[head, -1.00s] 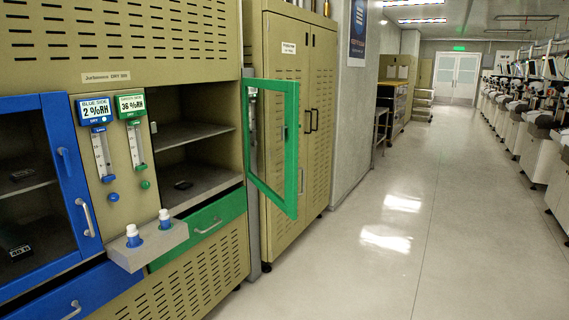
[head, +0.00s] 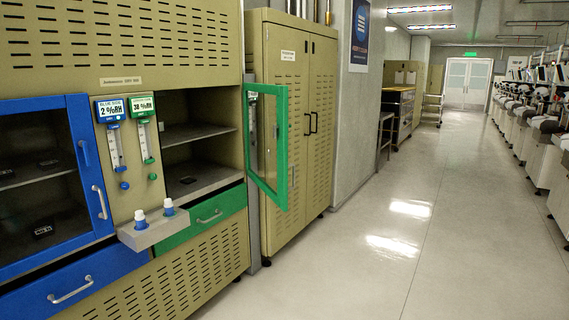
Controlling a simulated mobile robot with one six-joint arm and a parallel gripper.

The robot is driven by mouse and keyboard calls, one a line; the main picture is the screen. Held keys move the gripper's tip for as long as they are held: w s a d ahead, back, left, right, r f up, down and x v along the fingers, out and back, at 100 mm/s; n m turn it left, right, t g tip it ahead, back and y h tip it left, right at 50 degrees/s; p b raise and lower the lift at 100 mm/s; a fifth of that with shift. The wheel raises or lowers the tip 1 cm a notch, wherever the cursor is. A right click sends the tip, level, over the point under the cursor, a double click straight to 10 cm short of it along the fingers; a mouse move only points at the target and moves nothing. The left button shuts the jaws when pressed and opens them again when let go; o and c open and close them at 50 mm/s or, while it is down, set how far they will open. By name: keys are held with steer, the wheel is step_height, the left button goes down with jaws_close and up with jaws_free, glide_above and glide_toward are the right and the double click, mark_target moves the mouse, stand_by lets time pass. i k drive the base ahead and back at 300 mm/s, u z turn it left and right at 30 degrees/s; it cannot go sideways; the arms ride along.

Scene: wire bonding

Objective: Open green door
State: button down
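The green door (head: 281,152) is a green frame around a clear pane, hinged at the right side of the dry cabinet. It stands swung open, out into the aisle. A green drawer (head: 205,218) below is shut. My gripper is not in view.
A blue glass door (head: 75,150) and a blue drawer (head: 70,290) at the left are shut. A small ledge (head: 150,234) with two blue-and-white bottles juts out between the sides. A tan cabinet (head: 300,110) stands to the right. The aisle floor (head: 400,270) is clear; machines line the far right.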

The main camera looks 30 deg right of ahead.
mark_target(280, 197)
steer(key=k, duration=0.8)
steer(key=u, duration=0.3)
steer(key=i, duration=0.7)
steer(key=u, duration=0.4)
steer(key=i, duration=1)
steer(key=z, duration=0.05)
